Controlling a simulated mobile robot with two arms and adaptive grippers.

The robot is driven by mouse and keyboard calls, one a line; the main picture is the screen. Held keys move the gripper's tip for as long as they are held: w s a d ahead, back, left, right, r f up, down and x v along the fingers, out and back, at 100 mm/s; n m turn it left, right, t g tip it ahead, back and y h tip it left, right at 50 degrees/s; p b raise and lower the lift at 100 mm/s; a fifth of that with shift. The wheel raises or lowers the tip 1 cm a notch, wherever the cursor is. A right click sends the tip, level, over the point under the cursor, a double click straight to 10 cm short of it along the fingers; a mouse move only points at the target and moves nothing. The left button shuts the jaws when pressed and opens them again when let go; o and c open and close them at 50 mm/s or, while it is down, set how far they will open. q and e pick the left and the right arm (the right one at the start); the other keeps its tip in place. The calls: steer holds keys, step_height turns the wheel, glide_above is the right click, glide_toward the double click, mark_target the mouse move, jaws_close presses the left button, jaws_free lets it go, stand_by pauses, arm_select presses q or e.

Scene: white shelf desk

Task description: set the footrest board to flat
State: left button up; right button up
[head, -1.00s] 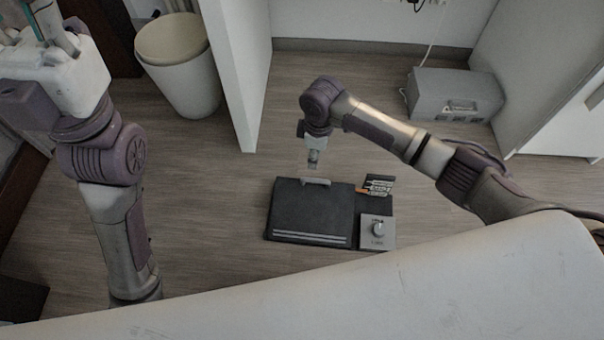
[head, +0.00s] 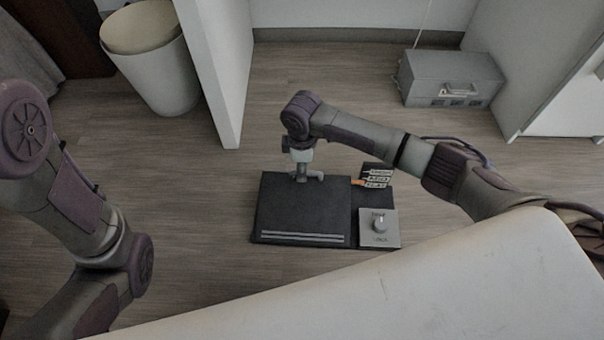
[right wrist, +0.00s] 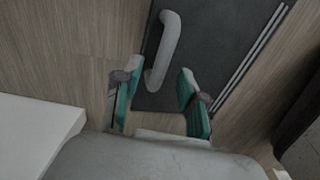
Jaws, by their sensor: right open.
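The black footrest board (head: 304,212), with two pale stripes near its front edge, lies on the floor. I cannot tell its exact tilt. A grey bar handle stands on its back part and shows in the right wrist view (right wrist: 163,50). My right gripper (head: 301,178) is at the handle, its fingertips partly hidden there. In the right wrist view its teal-padded fingers (right wrist: 158,103) are apart and empty, with the handle's near end just ahead of the gap. An orange pointer (head: 357,182) is beside the lower of the stacked labels (head: 376,176). My left gripper is out of view.
A grey box (head: 450,78) sits back right, a white bin (head: 155,70) back left. A white upright panel (head: 212,60) stands behind; a white surface (head: 400,280) crosses the front.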

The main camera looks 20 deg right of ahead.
steer(key=shift+f, duration=0.5)
jaws_close()
